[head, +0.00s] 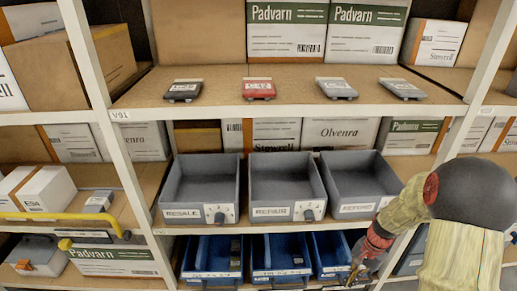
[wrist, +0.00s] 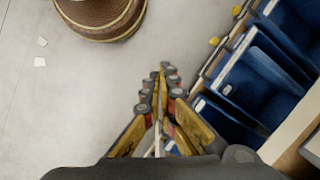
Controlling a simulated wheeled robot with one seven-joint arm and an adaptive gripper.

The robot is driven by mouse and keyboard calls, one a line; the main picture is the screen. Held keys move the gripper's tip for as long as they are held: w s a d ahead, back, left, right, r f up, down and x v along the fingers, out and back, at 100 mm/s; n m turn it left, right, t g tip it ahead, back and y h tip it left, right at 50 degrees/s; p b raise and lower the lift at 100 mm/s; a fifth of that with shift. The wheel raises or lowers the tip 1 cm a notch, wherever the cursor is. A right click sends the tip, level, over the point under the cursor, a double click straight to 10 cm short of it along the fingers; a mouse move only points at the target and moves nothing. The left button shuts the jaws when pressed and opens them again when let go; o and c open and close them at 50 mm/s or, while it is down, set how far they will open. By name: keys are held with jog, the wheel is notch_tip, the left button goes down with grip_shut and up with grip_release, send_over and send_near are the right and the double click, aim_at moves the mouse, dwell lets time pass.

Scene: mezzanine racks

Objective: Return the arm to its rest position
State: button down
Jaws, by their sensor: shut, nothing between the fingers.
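My arm reaches down along the right side of the head view, in front of the rack. My gripper (head: 357,274) is low, near the blue bins at the bottom. In the wrist view my gripper (wrist: 162,72) points down past the rack's front edge toward the floor. Its fingers are shut with nothing between them. The fingers appear beside the blue bins, over open floor; I cannot tell the exact gap to the bins.
Grey bins (head: 286,211) labelled RESALE, REPAIR and another word stand on the middle shelf. Blue bins (wrist: 262,75) are below. Several small devices (head: 259,89) lie on the upper shelf. A round brown object (wrist: 100,14) stands on the otherwise mostly clear floor (wrist: 60,100).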

jog(key=s+a+r+n+t, duration=0.2)
jog(key=s+r, duration=0.4)
jog(key=r, duration=0.4)
jog(key=s+a+r+n+t+h, duration=0.1)
jog(key=s+a+r+n, duration=0.4)
jog(key=r, duration=0.6)
jog(key=s+a+r+n+t+h, duration=0.1)
jog(key=s+a+r+n+t, duration=0.2)
jog(key=r, duration=0.8)
jog(key=s+a, duration=0.2)
jog(key=s, duration=0.2)
jog(key=shift+a+r+n+t, duration=0.15)
jog(key=shift+a+n+t, duration=0.15)
jog(key=shift+a+t, duration=0.1)
jog(key=shift+d, duration=0.15)
